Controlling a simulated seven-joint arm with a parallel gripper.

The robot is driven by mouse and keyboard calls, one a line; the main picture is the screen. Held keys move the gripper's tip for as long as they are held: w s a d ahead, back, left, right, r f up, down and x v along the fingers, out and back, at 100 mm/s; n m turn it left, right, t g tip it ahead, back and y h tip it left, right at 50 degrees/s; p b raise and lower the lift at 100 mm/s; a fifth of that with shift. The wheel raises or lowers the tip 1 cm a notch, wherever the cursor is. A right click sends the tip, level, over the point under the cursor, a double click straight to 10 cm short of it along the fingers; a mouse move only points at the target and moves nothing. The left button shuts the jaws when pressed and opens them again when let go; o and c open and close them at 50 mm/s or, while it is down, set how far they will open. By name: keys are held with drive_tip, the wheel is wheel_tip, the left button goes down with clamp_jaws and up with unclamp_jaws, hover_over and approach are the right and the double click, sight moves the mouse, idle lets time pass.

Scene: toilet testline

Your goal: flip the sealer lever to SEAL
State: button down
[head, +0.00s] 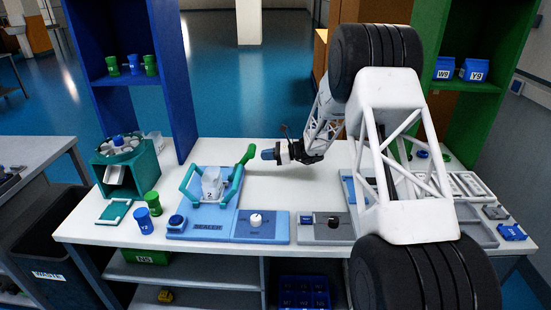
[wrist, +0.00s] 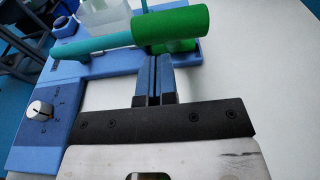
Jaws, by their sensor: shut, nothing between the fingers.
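The sealer (head: 205,214) is a blue base with teal frame arms, on the white table left of centre. Its lever has a green handle (head: 247,155) that sticks up at the right of the frame. In the wrist view the green handle (wrist: 172,29) lies across the top, on the end of a teal bar (wrist: 92,46). My gripper (head: 268,154) is just right of the handle in the head view. In the wrist view my gripper (wrist: 155,60) is shut and empty, its fingertips close to the handle. I cannot tell whether they touch it.
A white container (head: 211,185) sits inside the sealer frame. A blue panel with a white knob (head: 256,219) adjoins the sealer, with a grey knob unit (head: 326,227) to its right. Blue and green cups (head: 143,221) stand left. The table behind my gripper is clear.

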sight(252, 150)
drive_tip(key=shift+a+r, duration=0.45)
drive_tip(key=shift+a, duration=0.35)
drive_tip(key=shift+r, duration=0.1)
drive_tip(key=shift+a+r+h, duration=0.2)
drive_tip(key=shift+a+h, duration=0.05)
drive_tip(key=shift+h, duration=0.05)
drive_tip(key=shift+a+r, duration=0.15)
drive_tip(key=shift+a+r+h, duration=0.6)
drive_tip(key=shift+a+h, duration=0.1)
drive_tip(key=shift+h, duration=0.1)
drive_tip(key=a+r+h, duration=0.1)
drive_tip(key=a+h, duration=0.8)
drive_tip(key=a, duration=0.6)
drive_tip(key=shift+a+r, duration=0.25)
drive_tip(key=shift+r, duration=0.1)
